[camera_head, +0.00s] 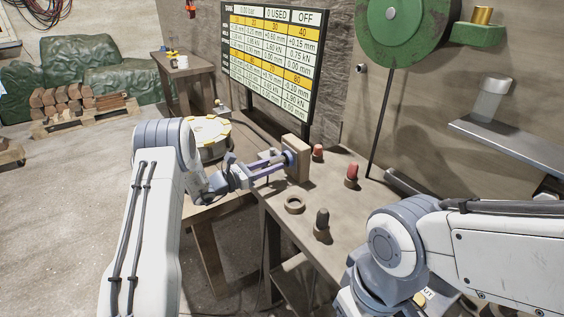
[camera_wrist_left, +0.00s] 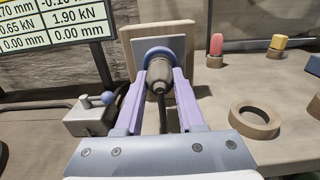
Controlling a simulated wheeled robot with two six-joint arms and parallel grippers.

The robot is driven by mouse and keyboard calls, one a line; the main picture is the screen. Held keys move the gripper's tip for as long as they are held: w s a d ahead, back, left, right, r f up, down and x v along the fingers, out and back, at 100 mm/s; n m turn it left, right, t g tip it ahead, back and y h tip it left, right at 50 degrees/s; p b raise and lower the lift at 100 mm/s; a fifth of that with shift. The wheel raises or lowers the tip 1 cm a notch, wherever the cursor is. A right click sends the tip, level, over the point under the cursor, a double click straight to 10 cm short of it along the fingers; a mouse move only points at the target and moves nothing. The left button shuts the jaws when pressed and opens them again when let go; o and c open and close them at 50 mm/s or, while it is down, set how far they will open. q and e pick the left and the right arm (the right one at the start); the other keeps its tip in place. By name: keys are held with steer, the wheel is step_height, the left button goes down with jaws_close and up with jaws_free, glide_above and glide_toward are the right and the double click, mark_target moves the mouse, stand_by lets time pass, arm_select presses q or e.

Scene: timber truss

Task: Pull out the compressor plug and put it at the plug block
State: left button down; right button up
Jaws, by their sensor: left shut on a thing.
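The compressor plug (camera_wrist_left: 158,82) is a grey tapered body with a dark cable running down from it. It points into a blue ring (camera_wrist_left: 158,54) on a grey plate, fixed to an upright wooden board (camera_head: 302,165). I cannot tell how deep it sits. My left gripper (camera_head: 284,161) is shut on the plug; its two lilac fingers (camera_wrist_left: 160,84) flank it in the left wrist view. The plug is mostly hidden by the fingers in the head view. I cannot tell which thing is the plug block. My right gripper is out of view.
A ring (camera_head: 295,204), a dark-topped peg (camera_head: 322,224) and red-topped pegs (camera_head: 352,175) stand on the bench. A small box with a blue-knobbed lever (camera_wrist_left: 92,118) is left of the plug. A data board (camera_head: 270,60) rises behind. My right arm crosses the lower right.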

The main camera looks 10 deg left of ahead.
mark_target(270, 165)
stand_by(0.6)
arm_select(q)
steer(key=shift+v, duration=1.65)
